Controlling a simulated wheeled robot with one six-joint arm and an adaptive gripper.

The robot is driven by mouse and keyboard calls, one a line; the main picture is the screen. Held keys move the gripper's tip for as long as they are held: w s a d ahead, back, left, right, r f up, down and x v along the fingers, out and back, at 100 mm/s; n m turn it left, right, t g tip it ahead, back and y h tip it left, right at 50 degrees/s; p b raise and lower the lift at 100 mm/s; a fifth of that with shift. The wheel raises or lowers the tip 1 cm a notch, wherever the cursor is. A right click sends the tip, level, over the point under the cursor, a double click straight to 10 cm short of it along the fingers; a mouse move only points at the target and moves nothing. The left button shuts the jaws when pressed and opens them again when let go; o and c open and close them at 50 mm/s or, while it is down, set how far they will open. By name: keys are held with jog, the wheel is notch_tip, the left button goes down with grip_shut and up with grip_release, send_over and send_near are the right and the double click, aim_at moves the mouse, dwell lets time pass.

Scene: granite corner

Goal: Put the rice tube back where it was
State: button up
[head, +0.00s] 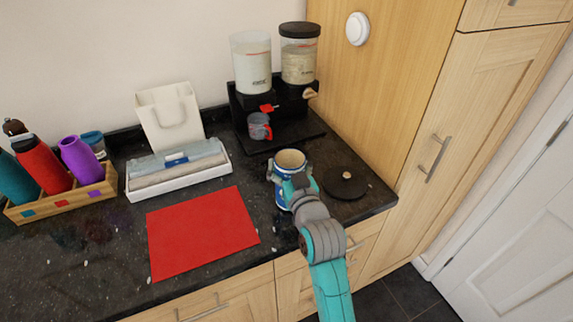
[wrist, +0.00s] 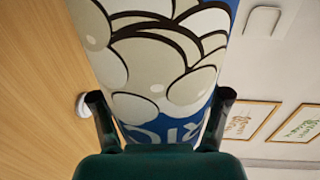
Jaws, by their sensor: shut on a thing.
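The rice tube (head: 291,160) is a blue and white cylinder with an open top and pale contents at its rim. My gripper (head: 291,178) is shut around its sides and holds it nearly upright near the counter's front right. I cannot tell whether its base touches the counter. In the wrist view the tube (wrist: 160,55) fills the middle, with pale rounded shapes printed on blue, between the two fingers (wrist: 161,98). Its lower part is partly hidden by my gripper in the head view.
A black round lid (head: 345,184) with a pale knob lies right of the tube. Behind stands a two-tube dispenser (head: 262,142) with a mug (head: 259,127). A red mat (head: 200,232), a white tray (head: 180,180) and a wooden bottle rack (head: 62,205) are left. A tall cabinet (head: 400,80) bounds the right.

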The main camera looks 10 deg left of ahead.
jog(key=shift+f, duration=0.15)
jog(key=shift+f, duration=0.2)
jog(key=o, duration=1.8)
jog(key=shift+o, duration=0.2)
jog(key=shift+s+r, duration=0.1)
jog(key=shift+s, duration=0.1)
jog(key=v, duration=1.1)
jog(key=shift+s+d, duration=0.2)
jog(key=shift+s, duration=0.1)
